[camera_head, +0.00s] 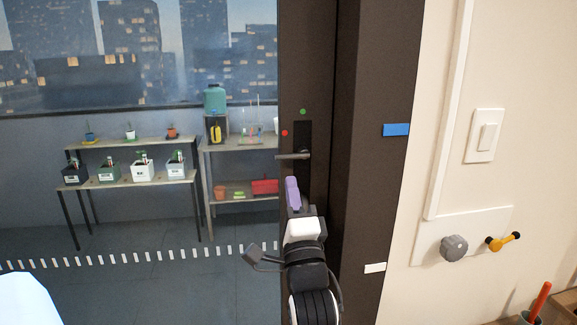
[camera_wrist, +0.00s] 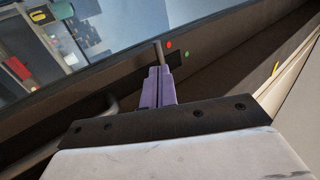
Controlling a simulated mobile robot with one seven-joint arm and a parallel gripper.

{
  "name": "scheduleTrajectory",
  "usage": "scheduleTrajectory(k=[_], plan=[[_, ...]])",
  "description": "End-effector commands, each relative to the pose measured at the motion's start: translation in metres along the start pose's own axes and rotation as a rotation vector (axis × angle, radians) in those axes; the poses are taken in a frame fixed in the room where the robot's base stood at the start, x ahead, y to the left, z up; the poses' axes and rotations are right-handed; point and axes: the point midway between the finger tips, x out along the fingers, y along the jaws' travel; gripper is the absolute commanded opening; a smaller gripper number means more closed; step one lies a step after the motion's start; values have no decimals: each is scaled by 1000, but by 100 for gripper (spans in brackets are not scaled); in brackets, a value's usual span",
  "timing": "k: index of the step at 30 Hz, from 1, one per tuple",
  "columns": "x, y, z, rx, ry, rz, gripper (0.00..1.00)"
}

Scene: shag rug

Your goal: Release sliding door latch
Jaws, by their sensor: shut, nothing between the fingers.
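The sliding door's latch has a dark plate (camera_head: 302,136) on the dark door frame in the head view. Its grey lever (camera_head: 293,156) lies about level and points left. A red dot (camera_head: 284,133) is left of the plate and a green dot (camera_head: 303,112) above it. My gripper (camera_head: 292,181), with purple fingers, is shut and empty just below the lever.
Behind the glass are shelves (camera_head: 131,180) with potted plants and boxes. A grey curved bar (camera_head: 262,258) shows left of my arm. On the right wall are a light switch (camera_head: 487,136), a grey knob (camera_head: 453,247) and a yellow-handled lever (camera_head: 504,241).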

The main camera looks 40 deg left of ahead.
Motion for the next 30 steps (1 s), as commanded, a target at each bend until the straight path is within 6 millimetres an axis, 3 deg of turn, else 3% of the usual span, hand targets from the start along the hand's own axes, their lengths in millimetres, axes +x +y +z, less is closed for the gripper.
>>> scheduleTrajectory(k=[3, 9, 30], plan=[[23, -3, 0, -2, -1, 1, 0], [41, -1, 0, -1, -1, 1, 0], [45, -1, 2, 35, 21, 1, 0]])
